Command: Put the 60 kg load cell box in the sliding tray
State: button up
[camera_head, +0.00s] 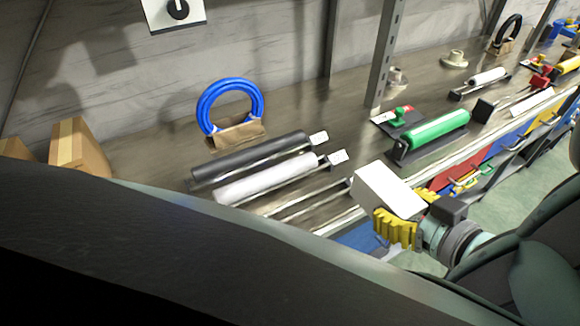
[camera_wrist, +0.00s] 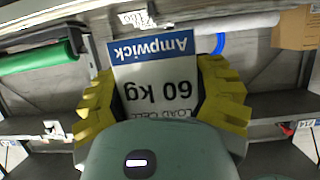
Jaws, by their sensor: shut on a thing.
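A white box (camera_head: 388,190) is held in my gripper (camera_head: 408,212) with its yellow fingers shut on opposite sides. In the wrist view its printed face (camera_wrist: 157,85) shows upside down, reading "Ampwick" on a blue band and "60 kg" below. My gripper (camera_wrist: 165,98) covers its lower edge there. In the head view the box is over the front edge of the shelf, tilted in the picture. I cannot tell for sure which thing is the sliding tray; bare metal rails (camera_head: 305,203) lie left of the box.
Dark (camera_head: 250,160) and white (camera_head: 265,180) rolls lie left of the box. A green roll (camera_head: 437,130) lies to its right. A blue ring (camera_head: 230,97) stands behind. A steel post (camera_head: 386,50) rises at the back. Coloured bin fronts (camera_head: 500,140) line the front edge.

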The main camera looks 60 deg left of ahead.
aim_at(394, 185)
jog(key=shift+w+a, duration=0.35)
jog(key=shift+a, duration=0.2)
jog(key=shift+w+a+r, duration=0.25)
jog(key=shift+w+a, duration=0.25)
jog(key=shift+a, duration=0.05)
jog(key=shift+w+a+p, duration=0.45)
jog(key=shift+w+p, duration=0.05)
jog(key=shift+p, duration=0.4)
jog(key=shift+a+f+p, duration=0.1)
jog(key=shift+a+p, duration=0.2)
jog(key=shift+a, duration=0.05)
jog(key=w+a+p, duration=0.1)
jog(key=w+a, duration=0.1)
jog(key=a, duration=0.1)
jog(key=w+a+f+p, duration=0.1)
jog(key=w+a+p, duration=0.3)
jog(key=a, duration=0.1)
jog(key=shift+w+a+f, duration=0.2)
jog(key=shift+a+f, duration=0.05)
jog(key=shift+a, duration=0.05)
jog(key=shift+a+f, duration=0.15)
jog(key=shift+w+f+b, duration=0.1)
jog(key=shift+f+b, duration=0.4)
jog(key=shift+f, duration=1.15)
jog(key=shift+f, duration=0.15)
